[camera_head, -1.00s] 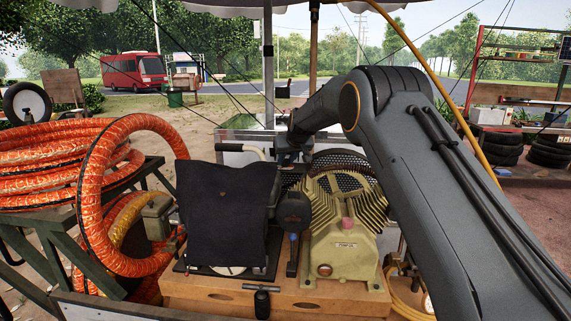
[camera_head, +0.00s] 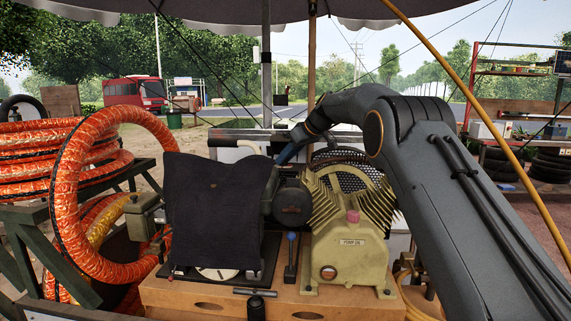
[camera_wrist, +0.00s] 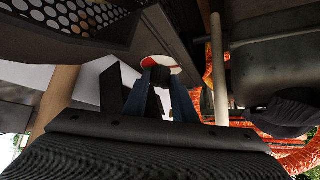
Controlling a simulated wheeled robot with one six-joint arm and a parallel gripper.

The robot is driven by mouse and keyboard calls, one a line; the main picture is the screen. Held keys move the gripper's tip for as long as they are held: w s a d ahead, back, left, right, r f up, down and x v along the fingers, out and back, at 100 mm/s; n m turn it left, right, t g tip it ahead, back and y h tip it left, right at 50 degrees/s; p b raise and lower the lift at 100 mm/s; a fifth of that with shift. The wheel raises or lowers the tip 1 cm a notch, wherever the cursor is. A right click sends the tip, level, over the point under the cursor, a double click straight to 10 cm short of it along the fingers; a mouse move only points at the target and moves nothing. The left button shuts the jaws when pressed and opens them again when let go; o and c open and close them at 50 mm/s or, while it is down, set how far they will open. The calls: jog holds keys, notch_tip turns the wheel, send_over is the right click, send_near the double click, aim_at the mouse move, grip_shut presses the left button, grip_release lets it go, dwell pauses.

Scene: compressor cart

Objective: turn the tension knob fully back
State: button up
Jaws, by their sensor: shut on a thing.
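In the wrist view a small dark knob (camera_wrist: 160,76), which looks like the tension knob, sits between the fingertips of my gripper (camera_wrist: 157,88). A round red-and-white disc (camera_wrist: 161,62) shows just behind it. My gripper is shut on this knob; the fingers hide most of it, and I cannot tell its turn angle. In the head view my gripper (camera_head: 287,153) reaches down behind the compressor cart's machinery, and the knob is hidden there. The beige pump (camera_head: 346,245) stands in front, to the right of the gripper.
A dark cloth (camera_head: 215,210) covers the unit left of the pump. A blue-tipped lever (camera_head: 291,258) stands between them on the wooden base (camera_head: 200,292). A perforated guard (camera_wrist: 70,12) is close to the gripper. Orange hose coils (camera_head: 85,190) lie at the left.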

jog(key=shift+n, duration=0.3)
jog(key=shift+f, duration=0.1)
jog(key=o, duration=1)
jog(key=shift+o, duration=0.2)
jog(key=shift+d, duration=0.1)
jog(key=b+v, duration=0.1)
jog(key=v, duration=0.6)
jog(key=shift+d+r+b, duration=0.3)
